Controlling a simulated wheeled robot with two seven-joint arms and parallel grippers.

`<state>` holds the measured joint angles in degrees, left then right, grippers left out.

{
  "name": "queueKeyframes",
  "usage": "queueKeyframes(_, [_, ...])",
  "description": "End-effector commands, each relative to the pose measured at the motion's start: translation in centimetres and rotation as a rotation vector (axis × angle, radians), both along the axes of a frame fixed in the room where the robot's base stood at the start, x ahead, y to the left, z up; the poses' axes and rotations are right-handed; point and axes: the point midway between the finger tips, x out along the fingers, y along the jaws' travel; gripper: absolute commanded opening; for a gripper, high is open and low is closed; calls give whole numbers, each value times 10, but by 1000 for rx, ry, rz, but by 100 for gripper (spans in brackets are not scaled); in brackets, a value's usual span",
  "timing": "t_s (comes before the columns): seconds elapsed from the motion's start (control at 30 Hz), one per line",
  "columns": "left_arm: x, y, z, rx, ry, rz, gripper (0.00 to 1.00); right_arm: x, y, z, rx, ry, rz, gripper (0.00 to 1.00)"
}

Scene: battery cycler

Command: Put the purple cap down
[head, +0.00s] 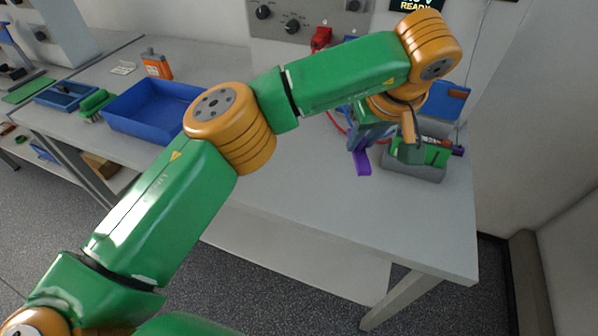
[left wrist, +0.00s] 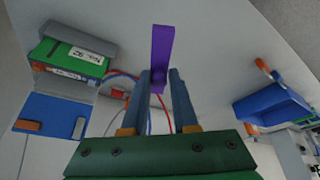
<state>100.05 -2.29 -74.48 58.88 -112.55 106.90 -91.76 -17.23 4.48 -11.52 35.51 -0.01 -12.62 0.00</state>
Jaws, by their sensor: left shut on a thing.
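The purple cap (head: 362,163) hangs below my left gripper (head: 366,137) in the head view, near the right part of the bench. In the left wrist view the cap (left wrist: 162,46) stands out between the two fingers of the left gripper (left wrist: 162,80), which is shut on it. I cannot tell from these frames whether the cap touches the bench top. My right gripper is not in view.
A grey holder (head: 415,170) with a green block (head: 436,153) stands right of the cap. Red and blue leads run behind the gripper. A blue tray (head: 150,108) sits at the left. The bench (head: 330,195) is bare in front.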

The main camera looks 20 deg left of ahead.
Motion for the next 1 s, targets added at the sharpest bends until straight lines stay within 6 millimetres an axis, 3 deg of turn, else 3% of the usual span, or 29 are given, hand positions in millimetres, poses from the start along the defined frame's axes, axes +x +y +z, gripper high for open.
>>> queueKeyframes(0.03, [2,19,-10,-1,2,5,0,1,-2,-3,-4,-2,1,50])
queueKeyframes(0.17, [4,63,-25,0,5,7,0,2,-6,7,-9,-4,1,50])
queueKeyframes(0.3, [7,89,-59,0,5,5,0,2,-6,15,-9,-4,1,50])
queueKeyframes(0.5, [8,108,-86,1,6,3,0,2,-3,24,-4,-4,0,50])
queueKeyframes(0.67, [8,106,-111,1,3,1,0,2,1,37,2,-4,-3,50])
queueKeyframes(0.97, [9,106,-118,0,0,1,0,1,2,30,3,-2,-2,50])
queueKeyframes(1.0, [9,106,-118,0,-1,1,30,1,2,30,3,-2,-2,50])
